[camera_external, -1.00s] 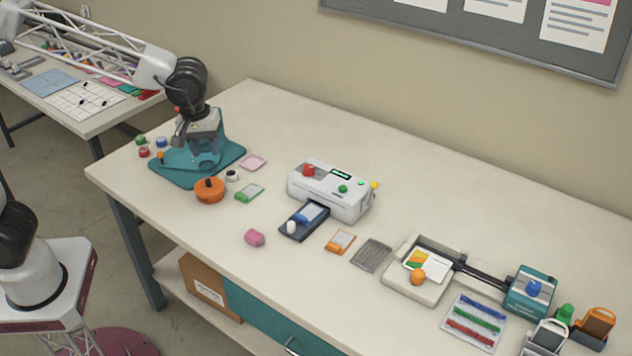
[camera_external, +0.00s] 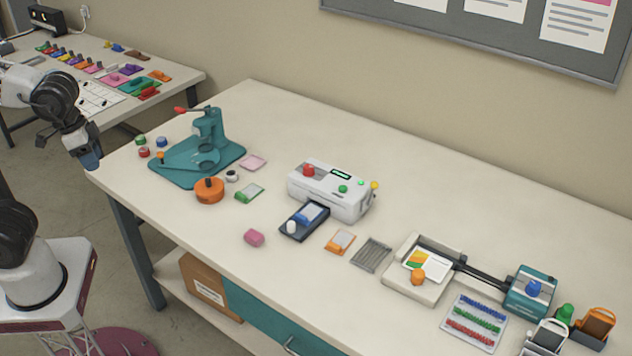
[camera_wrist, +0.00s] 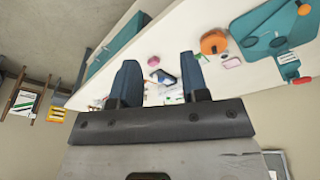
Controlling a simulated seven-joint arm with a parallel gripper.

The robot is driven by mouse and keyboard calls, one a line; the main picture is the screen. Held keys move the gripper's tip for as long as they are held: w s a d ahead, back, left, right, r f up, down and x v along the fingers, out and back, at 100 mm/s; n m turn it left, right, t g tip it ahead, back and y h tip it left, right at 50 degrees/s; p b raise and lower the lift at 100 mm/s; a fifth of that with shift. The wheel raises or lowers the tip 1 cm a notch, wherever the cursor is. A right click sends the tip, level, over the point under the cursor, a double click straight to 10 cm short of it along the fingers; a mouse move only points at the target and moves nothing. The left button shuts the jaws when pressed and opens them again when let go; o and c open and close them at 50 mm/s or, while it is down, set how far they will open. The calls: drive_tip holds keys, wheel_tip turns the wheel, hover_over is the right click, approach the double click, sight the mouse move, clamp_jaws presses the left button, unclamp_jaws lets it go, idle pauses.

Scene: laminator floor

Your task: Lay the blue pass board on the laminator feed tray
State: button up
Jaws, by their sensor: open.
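The blue pass board (camera_external: 309,212) lies on the dark laminator feed tray (camera_external: 291,236), at the front of the white laminator (camera_external: 322,189). A small white knob or peg (camera_external: 291,227) stands at the board's near end; I cannot tell whether it is part of the board. My gripper (camera_external: 90,163) is off the table's left end, far from the board, empty and pointing down. In the wrist view its two dark blue fingers (camera_wrist: 162,82) are apart, and the feed tray shows small and distant between them.
A teal press (camera_external: 207,135) with a red-tipped lever stands at the table's left, with an orange round pot (camera_external: 210,190) near it. Green, pink and orange cards lie around the laminator. The table's front left is clear.

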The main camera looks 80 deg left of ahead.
drive_tip(key=s, duration=0.1)
drive_tip(key=s+f+m, duration=0.1)
drive_tip(key=s, duration=0.1)
drive_tip(key=s+m, duration=0.1)
drive_tip(key=s, duration=0.1)
drive_tip(key=shift+f, duration=0.35)
